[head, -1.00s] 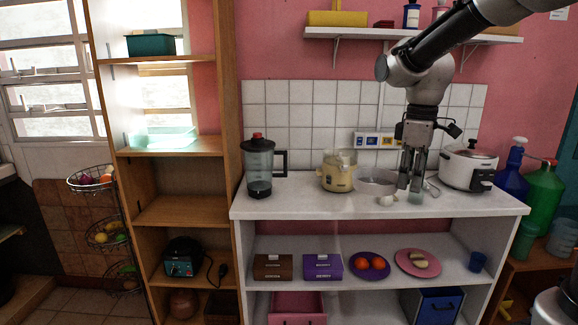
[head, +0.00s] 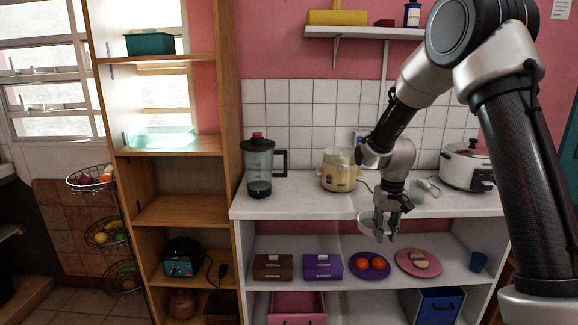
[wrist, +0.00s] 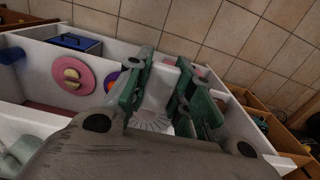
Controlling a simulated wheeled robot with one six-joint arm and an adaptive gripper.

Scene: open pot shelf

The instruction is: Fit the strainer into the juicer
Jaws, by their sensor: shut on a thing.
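The cream-yellow juicer (head: 340,176) stands upright on the white counter, left of my arm in the head view. My gripper (head: 386,232) is in front of the counter's front edge, right of and below the juicer. It is shut on the strainer (head: 366,222), a pale round piece whose rim shows left of the fingers. In the wrist view, the strainer's white part (wrist: 160,88) sits between the green finger pads of my gripper (wrist: 163,80), with a ribbed part below it. The rest of the strainer is hidden by the gripper. The strainer is apart from the juicer.
A blender (head: 258,168) stands left of the juicer, and a white cooker (head: 466,168) at the right. The counter (head: 300,200) is clear in front of the blender and juicer. Below, a purple plate (head: 352,266) and a pink plate (head: 403,262) hold food; a blue cup (head: 478,261) stands right.

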